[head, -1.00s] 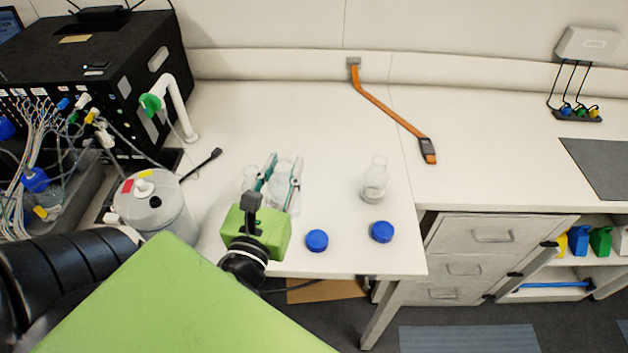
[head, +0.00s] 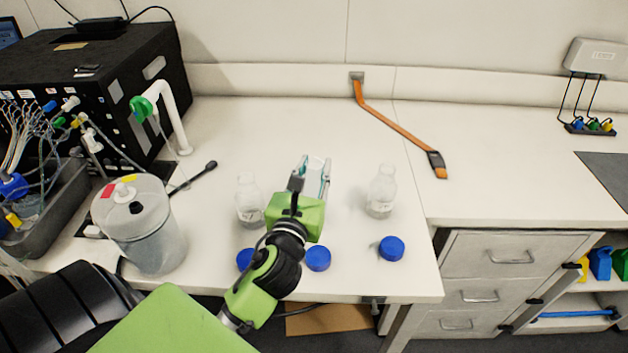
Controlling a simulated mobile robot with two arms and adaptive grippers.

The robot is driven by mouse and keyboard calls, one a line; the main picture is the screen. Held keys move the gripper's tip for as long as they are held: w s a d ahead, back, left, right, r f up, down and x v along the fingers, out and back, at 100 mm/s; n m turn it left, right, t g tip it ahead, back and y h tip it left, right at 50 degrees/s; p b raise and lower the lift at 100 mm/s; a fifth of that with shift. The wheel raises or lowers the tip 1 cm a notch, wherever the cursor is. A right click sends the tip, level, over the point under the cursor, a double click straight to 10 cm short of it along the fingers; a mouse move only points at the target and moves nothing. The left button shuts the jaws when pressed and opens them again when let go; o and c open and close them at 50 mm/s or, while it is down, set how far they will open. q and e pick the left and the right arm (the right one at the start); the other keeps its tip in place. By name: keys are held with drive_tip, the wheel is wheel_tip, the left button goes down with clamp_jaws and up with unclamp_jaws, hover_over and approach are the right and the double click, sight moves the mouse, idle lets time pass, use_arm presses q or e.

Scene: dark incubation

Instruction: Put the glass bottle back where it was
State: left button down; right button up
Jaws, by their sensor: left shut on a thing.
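My left gripper (head: 312,177) is shut on a clear glass bottle (head: 317,168) near the middle of the bench. The fingers and green gripper body hide most of this bottle, so I cannot tell whether its base touches the bench. A second clear bottle (head: 249,206) stands upright and uncapped to the left of the gripper. A third clear bottle (head: 380,196) stands upright and uncapped to the right. Both seem to hold a little clear content. My right gripper is not in view.
Blue caps lie near the front edge: one partly hidden at left (head: 245,259), one in the middle (head: 317,258), one at right (head: 391,249). A white-grey canister (head: 140,235) stands at left before a black machine (head: 90,90).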

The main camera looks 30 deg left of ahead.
sight(311, 188)
use_arm(q)
wheel_tip(311, 188, down, 3)
drive_tip(key=shift+r, duration=0.2)
drive_tip(key=shift+f, duration=0.15)
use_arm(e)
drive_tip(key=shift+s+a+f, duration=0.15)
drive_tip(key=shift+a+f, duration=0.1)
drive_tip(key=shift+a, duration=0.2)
use_arm(q)
drive_tip(key=shift+f, duration=0.1)
drive_tip(key=c, duration=1.6)
unclamp_jaws()
drive_tip(key=shift+c, duration=0.2)
drive_tip(key=shift+s, duration=0.1)
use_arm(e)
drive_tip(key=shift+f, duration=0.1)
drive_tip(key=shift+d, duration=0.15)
